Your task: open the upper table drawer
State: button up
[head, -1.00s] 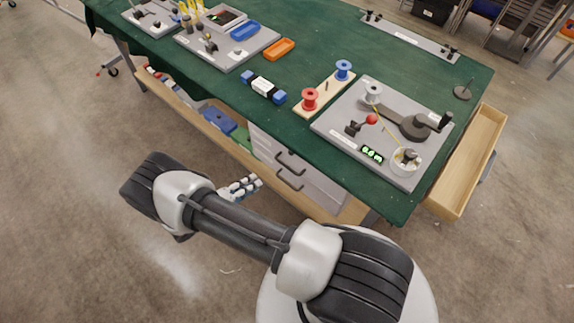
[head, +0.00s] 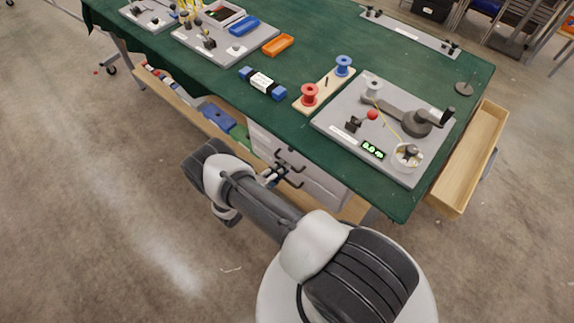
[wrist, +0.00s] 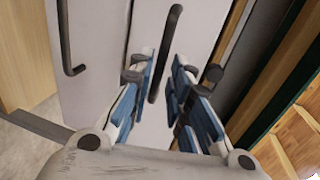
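The white drawer unit under the table has two dark bar handles. In the wrist view the upper drawer front (wrist: 190,30) is the one nearer the table edge, and its handle (wrist: 172,38) runs down between my fingers. The lower drawer's handle (wrist: 65,40) is at the left, clear of the fingers. My gripper (wrist: 160,95) is open, with one blue-padded finger on each side of the upper handle's near end. I cannot tell whether either finger touches it. In the head view my gripper (head: 272,174) is at the drawer fronts, partly hidden by my arm. Both drawers look shut.
The green table (head: 330,45) overhangs the drawers. A winding station (head: 335,128), red spool (head: 309,94) and blue spool (head: 343,66) stand above them. An open wooden tray (head: 470,160) juts out at the right. The floor (head: 90,200) in front is clear.

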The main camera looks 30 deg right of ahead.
jog(key=shift+b+x, duration=0.3)
jog(key=shift+x, duration=1.7)
jog(key=shift+c, duration=0.4)
grip_shut()
